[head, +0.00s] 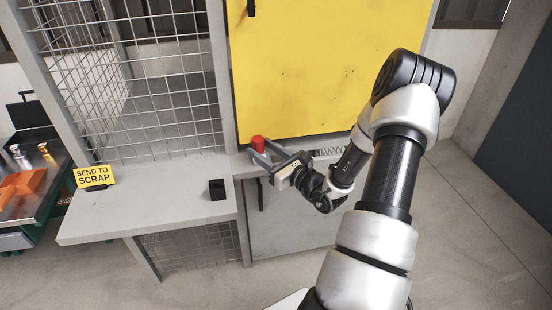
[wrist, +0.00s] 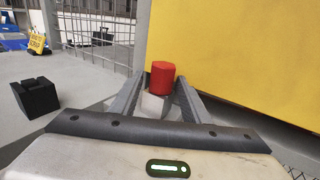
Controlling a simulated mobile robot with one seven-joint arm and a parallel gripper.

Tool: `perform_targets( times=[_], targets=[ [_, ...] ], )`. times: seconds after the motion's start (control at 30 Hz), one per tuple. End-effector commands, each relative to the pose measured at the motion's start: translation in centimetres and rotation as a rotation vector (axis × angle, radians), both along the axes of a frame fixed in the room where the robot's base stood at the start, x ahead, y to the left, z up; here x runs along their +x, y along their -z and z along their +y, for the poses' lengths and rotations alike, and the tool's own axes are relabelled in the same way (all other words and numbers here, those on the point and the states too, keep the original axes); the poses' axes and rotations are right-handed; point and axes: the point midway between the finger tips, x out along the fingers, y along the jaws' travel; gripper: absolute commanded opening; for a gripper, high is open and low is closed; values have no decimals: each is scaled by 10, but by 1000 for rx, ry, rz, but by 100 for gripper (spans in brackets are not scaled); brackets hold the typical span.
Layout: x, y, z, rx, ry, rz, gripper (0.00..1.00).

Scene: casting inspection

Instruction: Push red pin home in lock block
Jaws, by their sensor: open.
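The red pin (head: 258,143) has a cylindrical red head and stands upright near the lower left corner of the yellow door. In the wrist view the red pin (wrist: 162,75) shows between the far ends of my fingers, with a pale grey part below it. My gripper (head: 263,155) is open, its fingers either side of the pin; whether they touch it I cannot tell. A small black block (head: 217,189) stands on the grey shelf to the left, also in the wrist view (wrist: 37,97). Whether it is the lock block I cannot tell; the pin's lower end is hidden.
The yellow door (head: 330,70) rises behind the pin. A wire mesh (head: 175,90) stands behind the grey shelf (head: 150,215). A yellow "SEND TO SCRAP" sign (head: 94,177) is at the shelf's left. A coiled cord (head: 330,151) runs below the door. Most of the shelf is clear.

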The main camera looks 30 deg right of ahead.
Motion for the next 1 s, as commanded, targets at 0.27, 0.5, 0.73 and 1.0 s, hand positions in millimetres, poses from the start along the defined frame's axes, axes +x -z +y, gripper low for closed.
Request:
perform_targets(
  times=[0.27,0.5,0.73,1.0],
  targets=[
    [-51,-2,-17,0,11,4,49],
    [-109,-2,-29,1,7,2,49],
    [-151,-1,-37,0,1,2,49],
    [-167,0,-40,2,-2,1,49]
  ],
)
